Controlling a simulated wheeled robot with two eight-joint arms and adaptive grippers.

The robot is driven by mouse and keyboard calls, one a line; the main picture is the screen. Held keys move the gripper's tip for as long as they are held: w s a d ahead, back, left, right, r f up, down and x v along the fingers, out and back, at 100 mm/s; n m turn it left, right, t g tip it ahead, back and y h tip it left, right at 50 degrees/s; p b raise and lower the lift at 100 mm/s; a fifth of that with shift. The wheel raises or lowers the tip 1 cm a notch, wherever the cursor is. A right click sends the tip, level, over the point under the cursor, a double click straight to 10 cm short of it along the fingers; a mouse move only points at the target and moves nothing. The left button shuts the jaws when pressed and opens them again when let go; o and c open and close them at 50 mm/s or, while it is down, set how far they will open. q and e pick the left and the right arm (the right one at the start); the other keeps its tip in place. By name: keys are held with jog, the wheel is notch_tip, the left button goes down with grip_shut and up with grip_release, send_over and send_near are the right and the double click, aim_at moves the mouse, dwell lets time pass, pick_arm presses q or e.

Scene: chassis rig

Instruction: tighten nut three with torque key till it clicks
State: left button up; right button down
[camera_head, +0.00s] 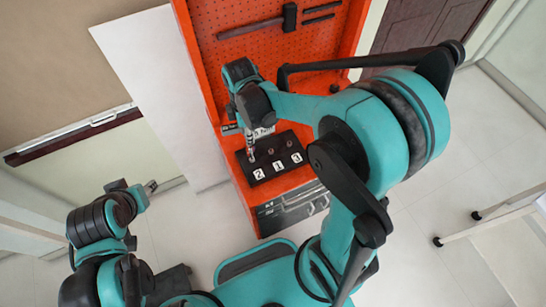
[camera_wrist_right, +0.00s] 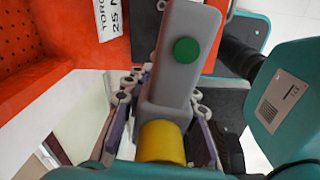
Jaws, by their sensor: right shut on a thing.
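The dark nut board (camera_head: 282,175) lies on the orange bench with white labels 2, 1 and 3 from left to right. A small nut (camera_head: 289,144) shows behind label 3 (camera_head: 297,158). My right gripper (camera_head: 250,112) is above the board's left side, shut on the torque key (camera_head: 250,146), which points down behind label 2 (camera_head: 258,174). Whether its tip touches anything there is unclear. In the right wrist view the key's grey body (camera_wrist_right: 178,55) has a green round spot and a yellow part between the fingers. My left gripper (camera_head: 149,187) is far left, away from the board; its jaws are too small to read.
A white sign with printed text (camera_wrist_right: 108,17) is beside the key in the wrist view. A white table (camera_head: 500,215) is at right. Open floor lies left of the bench.

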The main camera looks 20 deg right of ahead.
jog(key=d+n+b, duration=0.1)
jog(key=d+n, duration=0.1)
jog(key=d, duration=1.3)
jog(key=shift+w+f, duration=0.25)
jog(key=shift+f+b, duration=2.05)
jog(key=shift+f, duration=0.2)
jog(key=m, duration=1.5)
jog(key=shift+r+n, duration=0.1)
jog(key=shift+n, duration=0.4)
